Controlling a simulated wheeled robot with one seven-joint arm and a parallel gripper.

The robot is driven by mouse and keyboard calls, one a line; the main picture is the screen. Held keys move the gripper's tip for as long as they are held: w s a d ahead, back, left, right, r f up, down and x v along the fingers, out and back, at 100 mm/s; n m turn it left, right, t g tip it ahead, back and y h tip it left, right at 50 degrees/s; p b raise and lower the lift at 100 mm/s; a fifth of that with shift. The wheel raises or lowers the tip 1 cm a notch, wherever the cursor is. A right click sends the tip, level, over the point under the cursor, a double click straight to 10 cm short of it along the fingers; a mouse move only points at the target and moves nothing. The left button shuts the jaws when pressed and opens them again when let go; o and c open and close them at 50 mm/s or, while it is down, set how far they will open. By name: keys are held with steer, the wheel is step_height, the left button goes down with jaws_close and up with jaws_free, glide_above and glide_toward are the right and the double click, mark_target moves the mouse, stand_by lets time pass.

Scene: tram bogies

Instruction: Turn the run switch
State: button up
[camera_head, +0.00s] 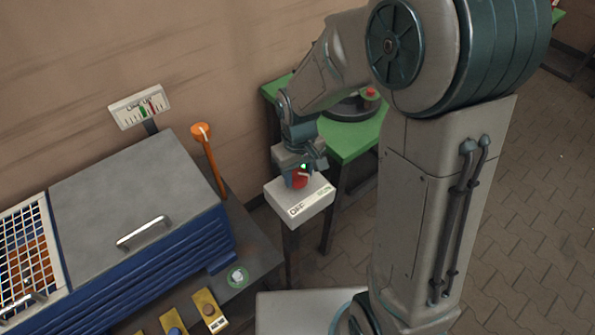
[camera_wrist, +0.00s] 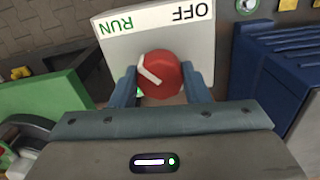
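The run switch is a red round knob (camera_wrist: 170,79) on a light grey box (camera_wrist: 152,40) marked RUN and OFF. In the wrist view a white mark on the knob slants, its upper-left end on the side of the green RUN word. My gripper (camera_wrist: 161,84) has one finger on each side of the knob, close against it, and appears shut on it. In the head view my gripper (camera_head: 299,178) comes down over the box (camera_head: 305,203), with part of the red knob showing and OFF on the box's front.
A blue cabinet with a grey lid (camera_head: 135,190) stands left, with an orange-topped lever (camera_head: 208,155) and a gauge (camera_head: 139,106) behind it. Yellow button blocks (camera_head: 209,311) are at the front. A green table (camera_head: 350,140) stands behind the box. Paved floor lies right.

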steer(key=shift+m, duration=0.3)
steer(key=m+b, duration=0.1)
steer(key=m, duration=0.1)
steer(key=shift+m, duration=0.3)
steer(key=m+b, duration=0.1)
steer(key=m, duration=0.3)
steer(key=shift+m+b, duration=0.3)
steer(key=shift+b, duration=0.1)
steer(key=m, duration=0.4)
steer(key=shift+m+b, duration=0.3)
steer(key=shift+b, duration=0.05)
steer(key=shift+m, duration=1.7)
